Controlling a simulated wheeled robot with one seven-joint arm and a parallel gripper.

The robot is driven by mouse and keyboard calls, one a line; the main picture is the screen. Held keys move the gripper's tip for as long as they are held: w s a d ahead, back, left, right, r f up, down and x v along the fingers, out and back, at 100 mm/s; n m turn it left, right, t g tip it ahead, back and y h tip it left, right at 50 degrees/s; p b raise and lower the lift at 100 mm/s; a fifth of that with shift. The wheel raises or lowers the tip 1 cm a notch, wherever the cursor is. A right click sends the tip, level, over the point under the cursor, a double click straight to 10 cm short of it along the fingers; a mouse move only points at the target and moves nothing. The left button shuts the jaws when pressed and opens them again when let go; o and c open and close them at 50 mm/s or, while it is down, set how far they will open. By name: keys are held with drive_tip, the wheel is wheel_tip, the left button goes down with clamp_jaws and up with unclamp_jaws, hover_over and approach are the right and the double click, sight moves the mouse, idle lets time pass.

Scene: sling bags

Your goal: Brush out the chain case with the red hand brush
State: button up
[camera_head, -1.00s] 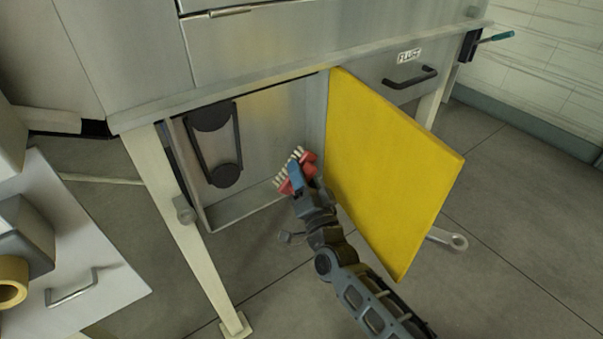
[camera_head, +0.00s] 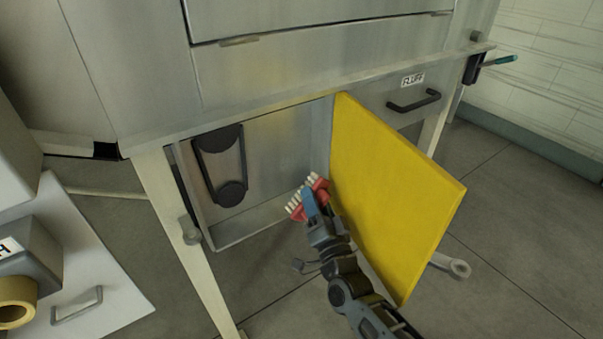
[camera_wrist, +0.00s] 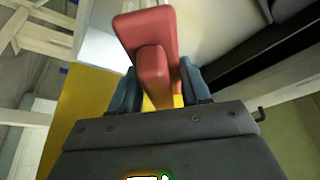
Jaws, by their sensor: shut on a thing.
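The red hand brush (camera_head: 316,192) with pale bristles is in my gripper (camera_head: 310,200), which is shut on it. In the wrist view the red brush (camera_wrist: 148,45) sits between the two blue fingers (camera_wrist: 158,85). The chain case (camera_head: 262,160) is the open grey compartment under the machine, with a black belt on two wheels (camera_head: 220,165) on its back wall at the left. Its yellow door (camera_head: 395,190) hangs open on the right. The brush is at the case's front right, beside the door, bristles toward the upper left. I cannot tell whether it touches the case.
A drawer marked FLUFF (camera_head: 413,100) is right of the case. A pale machine leg (camera_head: 190,235) stands at the left front. A white cabinet (camera_head: 95,260) with a handle, a grey box and a yellow roll (camera_head: 16,303) is at the left. A teal-handled tool (camera_head: 500,60) hangs at the far right.

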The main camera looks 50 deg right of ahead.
drive_tip(key=shift+w+d+r+p, duration=0.15)
drive_tip(key=shift+d+r+p, duration=0.1)
drive_tip(key=shift+d+p, duration=0.45)
drive_tip(key=shift+w+d+f, duration=0.1)
drive_tip(key=shift+d, duration=0.1)
drive_tip(key=shift+w+d+f, duration=0.15)
drive_tip(key=shift+w, duration=0.4)
drive_tip(key=shift+w+d+b, duration=0.2)
drive_tip(key=shift+w+b, duration=0.05)
drive_tip(key=shift+w, duration=0.5)
drive_tip(key=shift+w+d+b, duration=0.25)
drive_tip(key=shift+w, duration=0.5)
drive_tip(key=shift+w+d+b, duration=0.2)
drive_tip(key=shift+w+b, duration=0.05)
drive_tip(key=shift+w, duration=0.5)
drive_tip(key=shift+w+d+b, duration=0.15)
drive_tip(key=shift+w+b, duration=0.05)
drive_tip(key=shift+w, duration=0.3)
drive_tip(key=shift+w+d+b, duration=0.15)
drive_tip(key=shift+w+b, duration=0.05)
drive_tip(key=shift+w, duration=0.3)
wheel_tip(320, 180, up, 4)
drive_tip(key=p, duration=0.3)
drive_tip(key=shift+s+p, duration=0.1)
drive_tip(key=shift+p, duration=0.2)
drive_tip(key=shift+b, duration=0.3)
